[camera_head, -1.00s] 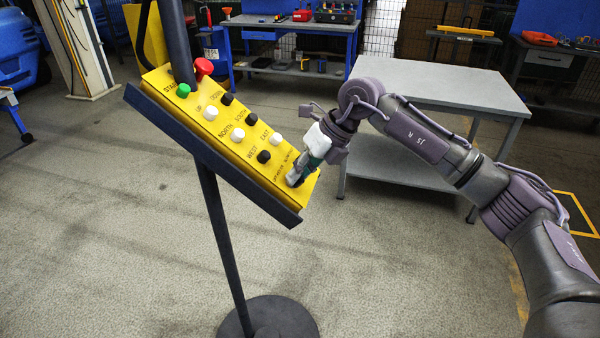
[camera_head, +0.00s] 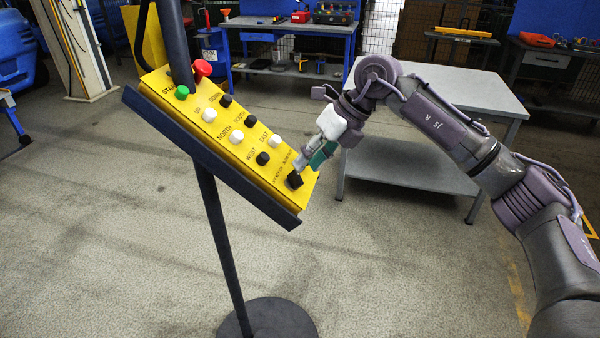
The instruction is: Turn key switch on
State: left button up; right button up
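The yellow control panel (camera_head: 212,125) is tilted on a dark stand. A black knob (camera_head: 294,180) sits at its lower right end, below small printed labels; it looks like the key switch. Which way it is turned is too small to tell. My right gripper (camera_head: 301,166) comes in from the right, with its fingertips just above and beside the knob. The fingers are small and overlap in this view, so their opening is unclear. A gap to the knob or light contact cannot be told apart. My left gripper is not in view.
The panel also carries a red mushroom button (camera_head: 203,68), a green button (camera_head: 182,92) and several black and white buttons. The stand's round base (camera_head: 268,318) is on the floor. A grey table (camera_head: 440,105) stands behind my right arm. The floor around the stand is clear.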

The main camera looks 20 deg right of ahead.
jog(key=v, duration=0.6)
jog(key=shift+d+r, duration=0.15)
jog(key=shift+r, duration=0.15)
